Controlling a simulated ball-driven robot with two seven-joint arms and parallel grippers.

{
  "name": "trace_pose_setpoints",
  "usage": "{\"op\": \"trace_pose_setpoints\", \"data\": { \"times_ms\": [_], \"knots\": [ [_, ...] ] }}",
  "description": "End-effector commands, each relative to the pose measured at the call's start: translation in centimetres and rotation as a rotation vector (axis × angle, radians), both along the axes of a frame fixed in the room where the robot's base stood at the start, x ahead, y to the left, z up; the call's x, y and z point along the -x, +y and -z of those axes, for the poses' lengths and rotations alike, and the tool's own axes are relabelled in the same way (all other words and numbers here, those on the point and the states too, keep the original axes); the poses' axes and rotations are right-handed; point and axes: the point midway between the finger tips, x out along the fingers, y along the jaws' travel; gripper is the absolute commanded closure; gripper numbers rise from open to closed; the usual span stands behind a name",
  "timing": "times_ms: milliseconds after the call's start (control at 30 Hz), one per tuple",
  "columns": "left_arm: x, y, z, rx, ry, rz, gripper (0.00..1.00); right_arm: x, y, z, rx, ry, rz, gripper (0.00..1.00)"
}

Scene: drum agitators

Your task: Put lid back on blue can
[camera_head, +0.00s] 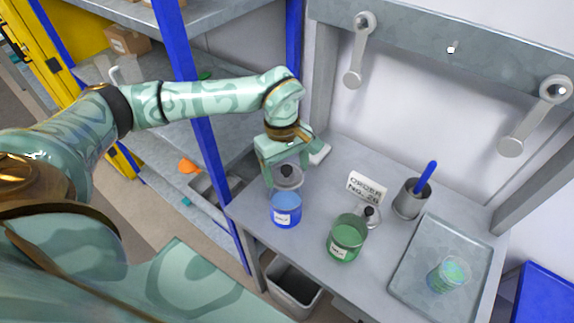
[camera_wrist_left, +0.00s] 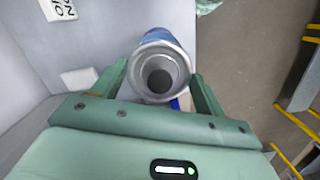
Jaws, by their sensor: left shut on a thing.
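The blue can (camera_head: 286,213) stands upright near the left front edge of the grey bench, its open top showing. A grey metal lid (camera_head: 293,184) with a black knob is held by my left gripper (camera_head: 286,176), just above and behind the can's rim in the head view. The lid looks apart from the can. In the left wrist view the lid (camera_wrist_left: 148,62) sits between the fingers of my left gripper (camera_wrist_left: 160,78), with part of the blue can (camera_wrist_left: 165,36) showing past it. My right gripper is out of view.
A green can (camera_head: 346,240) stands open to the right, with another black-knobbed lid (camera_head: 371,216) behind it. An order sign (camera_head: 366,187), a grey cup (camera_head: 408,203) with a blue handle and a metal tray (camera_head: 412,277) holding a glass (camera_head: 449,275) are farther right. A blue post (camera_head: 212,150) stands left.

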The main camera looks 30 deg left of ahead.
Motion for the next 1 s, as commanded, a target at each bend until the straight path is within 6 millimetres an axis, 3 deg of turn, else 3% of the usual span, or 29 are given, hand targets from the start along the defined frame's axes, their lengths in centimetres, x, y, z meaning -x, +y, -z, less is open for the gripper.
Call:
{"op": "trace_pose_setpoints", "data": {
  "times_ms": [267,667,1000],
  "knots": [
    [-0.1,0.0,0.6,0.001,0.000,0.095,0.49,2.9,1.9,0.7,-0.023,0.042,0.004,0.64],
    [0.0,0.0,4.7,0.001,0.003,0.092,0.49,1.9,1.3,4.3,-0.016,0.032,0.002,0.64],
    [-0.1,0.0,6.4,0.000,-0.001,0.092,0.49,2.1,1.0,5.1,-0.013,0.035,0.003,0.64]
  ]
}}
